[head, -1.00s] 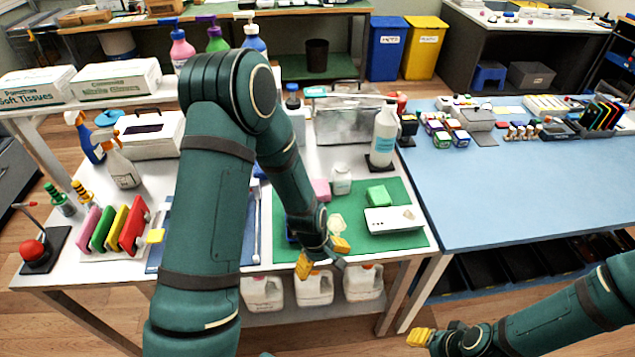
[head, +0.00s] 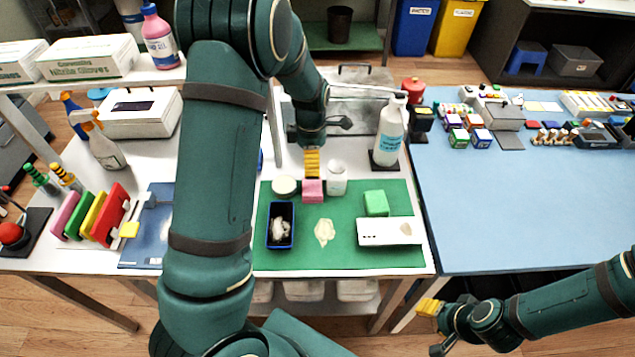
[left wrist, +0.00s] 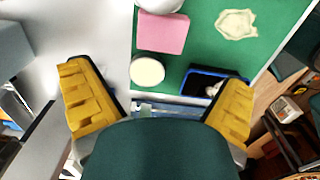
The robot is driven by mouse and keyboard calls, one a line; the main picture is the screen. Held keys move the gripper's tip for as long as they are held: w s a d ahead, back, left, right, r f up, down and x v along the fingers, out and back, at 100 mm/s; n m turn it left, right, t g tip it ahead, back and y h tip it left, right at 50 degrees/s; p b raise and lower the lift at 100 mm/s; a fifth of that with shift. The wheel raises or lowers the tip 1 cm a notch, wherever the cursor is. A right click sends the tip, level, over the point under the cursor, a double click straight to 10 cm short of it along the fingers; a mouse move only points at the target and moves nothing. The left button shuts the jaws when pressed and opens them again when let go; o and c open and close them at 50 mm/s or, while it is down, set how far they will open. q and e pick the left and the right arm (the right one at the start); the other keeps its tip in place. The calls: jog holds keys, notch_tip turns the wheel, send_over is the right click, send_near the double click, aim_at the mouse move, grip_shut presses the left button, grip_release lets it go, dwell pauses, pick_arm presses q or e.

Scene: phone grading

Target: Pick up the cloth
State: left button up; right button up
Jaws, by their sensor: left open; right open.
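A cream, crumpled cloth (head: 324,232) lies on the green mat (head: 345,257), between a blue tray (head: 281,243) and a white box. It also shows at the top right of the left wrist view (left wrist: 237,24). Another pale crumpled piece (head: 281,228) lies in the blue tray. My left gripper (head: 312,163) is behind the cloth, at the mat's back edge by a pink block (head: 313,190). In the left wrist view its jaws (left wrist: 160,100) are apart with nothing held. My right gripper (head: 432,326) is open and empty, low in front of the tables.
A round cream disc (head: 285,186), a white jar (head: 337,179), a green block (head: 376,203) and the white box (head: 389,231) stand around the mat. A white pump bottle (head: 390,132) stands behind. The blue table (head: 530,200) at right has a clear front.

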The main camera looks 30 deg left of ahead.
aim_at(312, 186)
pick_arm(q)
jog(key=f, duration=0.4)
jog(key=f+b, duration=0.1)
jog(key=f, duration=0.1)
jog(key=shift+s+f, duration=0.2)
jog(key=shift+s, duration=0.05)
jog(key=shift+w+d+f+b, duration=0.1)
jog(key=shift+f+b, duration=0.2)
jog(key=shift+f, duration=1.25)
jog(key=shift+w+f+b, duration=0.1)
jog(key=shift+f+b, duration=0.15)
jog(key=shift+f, duration=1.3)
jog(key=c, duration=0.7)
pick_arm(e)
jog(key=shift+s+f, duration=0.3)
jog(key=shift+f, duration=0.25)
jog(key=shift+s+f, duration=0.25)
jog(key=shift+f, duration=0.3)
pick_arm(q)
jog(key=shift+s, duration=0.1)
